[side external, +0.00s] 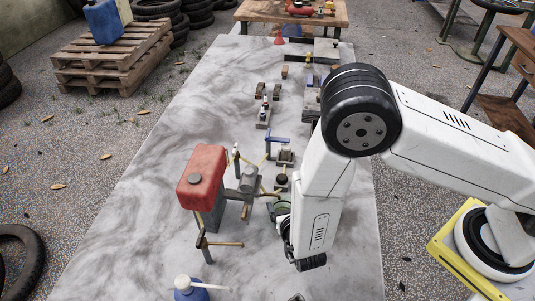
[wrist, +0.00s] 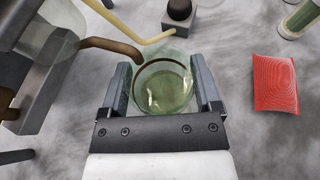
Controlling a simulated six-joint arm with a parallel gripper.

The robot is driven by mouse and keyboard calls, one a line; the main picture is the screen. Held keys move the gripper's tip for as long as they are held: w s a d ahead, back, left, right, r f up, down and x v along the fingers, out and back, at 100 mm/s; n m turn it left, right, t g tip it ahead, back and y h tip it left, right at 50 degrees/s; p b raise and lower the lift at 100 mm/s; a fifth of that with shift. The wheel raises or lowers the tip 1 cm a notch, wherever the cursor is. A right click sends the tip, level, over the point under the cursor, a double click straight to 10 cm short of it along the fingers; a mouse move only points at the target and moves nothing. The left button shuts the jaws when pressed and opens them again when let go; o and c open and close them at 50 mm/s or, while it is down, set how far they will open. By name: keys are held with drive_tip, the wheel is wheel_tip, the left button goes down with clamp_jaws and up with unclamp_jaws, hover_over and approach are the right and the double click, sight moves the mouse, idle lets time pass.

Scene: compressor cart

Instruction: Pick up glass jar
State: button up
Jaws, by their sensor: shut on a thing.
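The glass jar (wrist: 163,88) is greenish and clear, and I look down into its open top in the wrist view. My gripper (wrist: 163,85) has one finger on each side of the jar and is shut on it. A brown curved pipe end reaches the jar's upper left rim in that view; I cannot tell whether it touches. In the side view a small part of the jar (side external: 281,206) shows beside the compressor parts, with my wrist covering much of it. I cannot tell whether the jar rests on the surface or is lifted.
A red tank (side external: 202,176) and pipework stand left of my gripper. A red ribbed piece (wrist: 275,83) lies to the right in the wrist view. A blue bottle (side external: 190,289) with a pale spout is at the front. The marbled tabletop (side external: 130,210) is clear at left.

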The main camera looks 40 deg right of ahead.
drive_tip(key=shift+r, duration=0.1)
drive_tip(key=shift+s+r, duration=0.1)
drive_tip(key=shift+r, duration=0.45)
drive_tip(key=s, duration=0.1)
drive_tip(key=s+a, duration=0.1)
drive_tip(key=s, duration=0.1)
drive_tip(key=shift+s+a, duration=0.3)
drive_tip(key=shift+s, duration=0.05)
wheel_tip(320, 180, up, 14)
drive_tip(key=shift+f, duration=0.15)
drive_tip(key=shift+w, duration=0.1)
drive_tip(key=shift+w+d, duration=0.1)
idle(0.5)
